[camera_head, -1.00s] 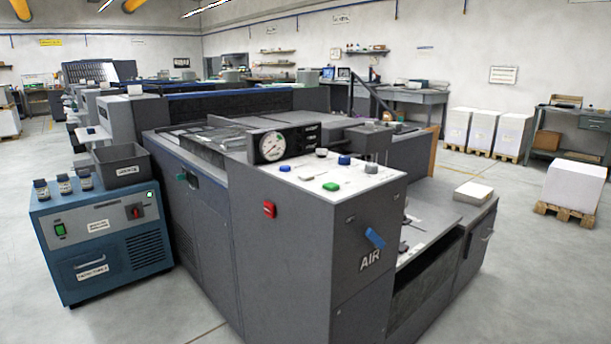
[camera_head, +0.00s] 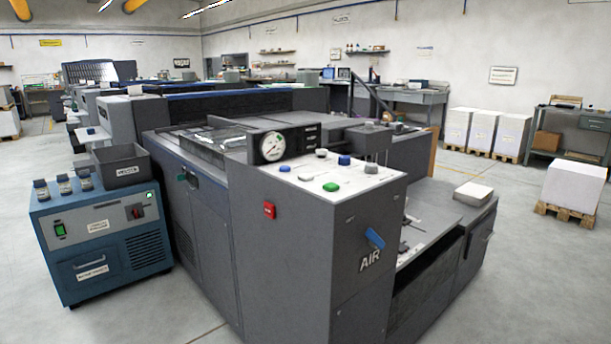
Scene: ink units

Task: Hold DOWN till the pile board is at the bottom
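The grey machine's control panel (camera_head: 313,179) has a sloped white top with blue, green, black and grey buttons. A green button (camera_head: 330,187) sits near its front edge, a blue button (camera_head: 344,160) farther back, and a smaller blue button (camera_head: 284,168) at the left. The labels are too small to read, so I cannot tell which button is DOWN. I cannot make out the pile board for certain; a low grey surface (camera_head: 452,212) lies right of the panel cabinet. Neither of my grippers is in view.
A round gauge (camera_head: 272,146) stands behind the buttons. A blue lever (camera_head: 375,238) marked AIR and a red switch (camera_head: 269,210) are on the cabinet. A blue unit (camera_head: 105,245) stands at left. A paper stack (camera_head: 473,192) lies at right.

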